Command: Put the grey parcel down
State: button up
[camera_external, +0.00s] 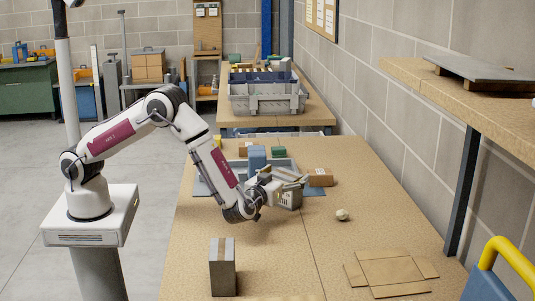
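A small grey parcel (291,197) is at the end of my arm, over the middle of the table near the blue tray. My gripper (280,184) points to the right, with its fingers around the parcel, and appears shut on it. The gripper hides part of the parcel. I cannot tell whether the parcel's underside touches the table or is a little above it. A taller grey-brown box (222,267) with a tape strip stands upright at the table's front left, apart from my gripper.
Behind the gripper are a blue-grey tray (290,163), a blue box (257,158) and a brown carton (320,177). A crumpled paper ball (342,215) and a flattened carton (392,271) lie to the right. The table (285,255) is bare at its front middle.

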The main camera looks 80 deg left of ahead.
jog(key=shift+r, duration=0.1)
dwell(0.3)
jog(key=shift+d+r, duration=0.1)
jog(key=shift+r, duration=0.25)
jog(key=v, duration=0.7)
jog(key=shift+s, duration=0.1)
dwell(0.4)
